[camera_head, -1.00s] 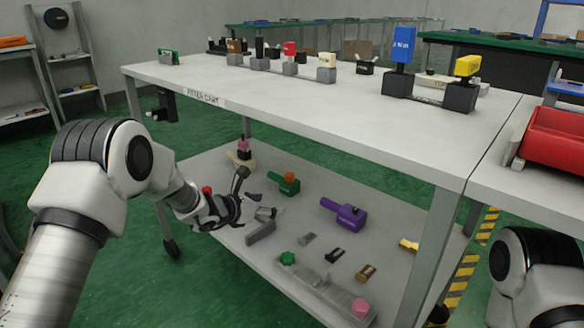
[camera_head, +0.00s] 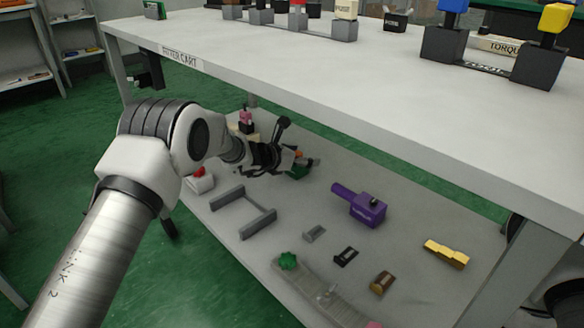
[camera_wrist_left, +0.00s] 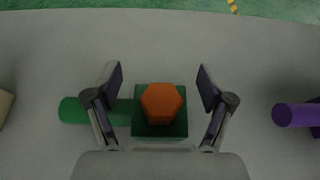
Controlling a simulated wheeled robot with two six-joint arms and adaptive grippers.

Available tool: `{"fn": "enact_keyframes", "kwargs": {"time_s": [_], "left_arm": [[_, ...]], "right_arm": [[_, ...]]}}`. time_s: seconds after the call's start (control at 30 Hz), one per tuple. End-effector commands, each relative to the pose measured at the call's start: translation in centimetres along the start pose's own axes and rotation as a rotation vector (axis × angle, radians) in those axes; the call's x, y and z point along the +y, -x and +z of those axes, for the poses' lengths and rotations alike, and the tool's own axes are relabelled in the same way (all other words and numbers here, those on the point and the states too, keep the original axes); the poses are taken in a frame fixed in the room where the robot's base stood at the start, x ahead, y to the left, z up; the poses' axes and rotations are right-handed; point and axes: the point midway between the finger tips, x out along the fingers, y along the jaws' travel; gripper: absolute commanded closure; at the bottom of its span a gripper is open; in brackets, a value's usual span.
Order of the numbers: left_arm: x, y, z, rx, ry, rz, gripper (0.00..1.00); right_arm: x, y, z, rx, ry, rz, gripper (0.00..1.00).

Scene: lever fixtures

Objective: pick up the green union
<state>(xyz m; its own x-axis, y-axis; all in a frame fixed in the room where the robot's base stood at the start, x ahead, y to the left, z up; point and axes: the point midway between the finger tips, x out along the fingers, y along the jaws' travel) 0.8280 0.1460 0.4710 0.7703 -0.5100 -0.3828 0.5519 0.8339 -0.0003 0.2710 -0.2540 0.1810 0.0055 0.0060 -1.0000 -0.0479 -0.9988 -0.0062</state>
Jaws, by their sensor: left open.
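The green union (camera_wrist_left: 173,128) is a green block with an orange hexagonal top and a green round stem pointing left in the left wrist view. It lies on the cart's lower shelf (camera_head: 330,190). In the head view the green union (camera_head: 299,172) is partly hidden by my left gripper (camera_head: 290,163). In the left wrist view my left gripper (camera_wrist_left: 159,88) is open, with one finger on each side of the block. The left finger crosses over the stem. No contact with the block shows. My right gripper is not in view.
A purple union (camera_head: 367,209) lies to the right on the same shelf. The white cart top (camera_head: 330,75) overhangs the shelf.

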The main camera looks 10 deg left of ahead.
Motion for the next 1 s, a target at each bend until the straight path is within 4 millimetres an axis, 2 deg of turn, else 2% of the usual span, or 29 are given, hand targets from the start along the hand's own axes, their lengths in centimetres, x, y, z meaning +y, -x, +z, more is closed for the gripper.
{"fn": "enact_keyframes", "kwargs": {"time_s": [0.07,0.1,0.27,0.3,0.67,0.77,1.0], "left_arm": [[0.0,0.1,0.1,0.0,0.0,0.0,0.19],[0.0,0.1,0.1,0.0,0.0,0.0,0.26],[0.0,0.1,0.1,0.0,0.0,0.0,0.82],[0.0,0.1,0.0,0.0,0.0,0.0,0.87],[0.0,0.2,0.3,0.0,0.0,0.0,0.87],[0.0,0.5,1.1,-0.001,-0.001,0.0,0.87],[0.0,1.8,4.1,-0.001,-0.001,-0.001,0.87]], "right_arm": [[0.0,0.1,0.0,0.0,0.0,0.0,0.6],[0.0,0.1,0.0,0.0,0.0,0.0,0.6],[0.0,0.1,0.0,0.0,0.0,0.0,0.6],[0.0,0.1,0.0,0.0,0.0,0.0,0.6],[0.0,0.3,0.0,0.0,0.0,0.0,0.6],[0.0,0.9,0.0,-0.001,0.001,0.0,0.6],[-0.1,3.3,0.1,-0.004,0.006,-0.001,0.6]]}}
